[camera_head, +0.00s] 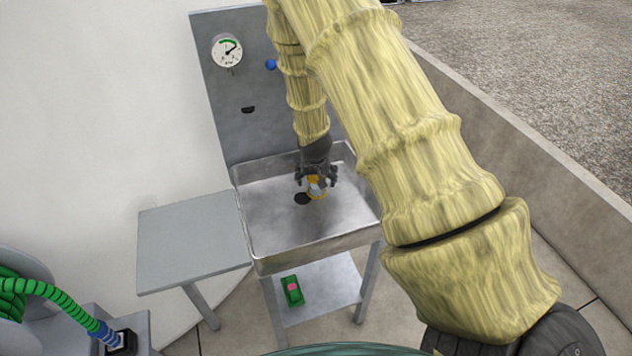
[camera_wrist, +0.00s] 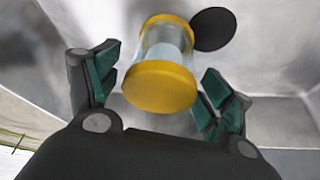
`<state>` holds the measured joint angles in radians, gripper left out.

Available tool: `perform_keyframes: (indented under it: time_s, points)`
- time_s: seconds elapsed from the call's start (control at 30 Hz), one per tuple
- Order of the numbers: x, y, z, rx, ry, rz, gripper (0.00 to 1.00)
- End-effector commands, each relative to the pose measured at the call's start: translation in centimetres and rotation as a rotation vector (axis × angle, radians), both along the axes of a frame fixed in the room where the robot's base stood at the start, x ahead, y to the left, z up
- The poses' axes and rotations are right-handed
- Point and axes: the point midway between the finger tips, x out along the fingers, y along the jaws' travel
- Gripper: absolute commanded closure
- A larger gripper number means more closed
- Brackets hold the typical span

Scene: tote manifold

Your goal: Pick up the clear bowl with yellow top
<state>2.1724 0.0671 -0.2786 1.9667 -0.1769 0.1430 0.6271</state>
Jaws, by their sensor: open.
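The clear bowl with yellow top (camera_wrist: 160,88) shows in the wrist view as a clear cylinder with a yellow cap at each end. In the head view the bowl (camera_head: 315,190) is in the metal sink, partly hidden by my gripper (camera_head: 316,178). In the wrist view my gripper (camera_wrist: 157,92) is open, with one green-padded finger on each side of the bowl. The near yellow cap appears between the fingertips, with a gap visible on the left; on the right I cannot tell whether the finger touches it.
The metal sink (camera_head: 275,248) has raised walls around the bowl. A dark round drain (camera_wrist: 213,29) lies beside it. A grey side table (camera_head: 190,240) adjoins the sink on the left. A panel with a gauge (camera_head: 227,51) rises behind. A green object (camera_head: 292,291) rests on the lower shelf.

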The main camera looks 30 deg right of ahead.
Motion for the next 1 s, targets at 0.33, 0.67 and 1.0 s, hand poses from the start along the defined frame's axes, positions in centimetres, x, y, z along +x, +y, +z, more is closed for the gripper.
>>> perform_keyframes:
  time_s: [0.33, 0.67, 1.0]
  points:
    - [0.8, -0.5, -2.1, -0.001, -0.001, 0.001, 0.2]
    - [0.8, -0.5, -2.1, -0.001, -0.001, 0.0, 0.36]
    - [0.8, -0.5, -2.1, -0.001, -0.001, 0.0, 0.72]
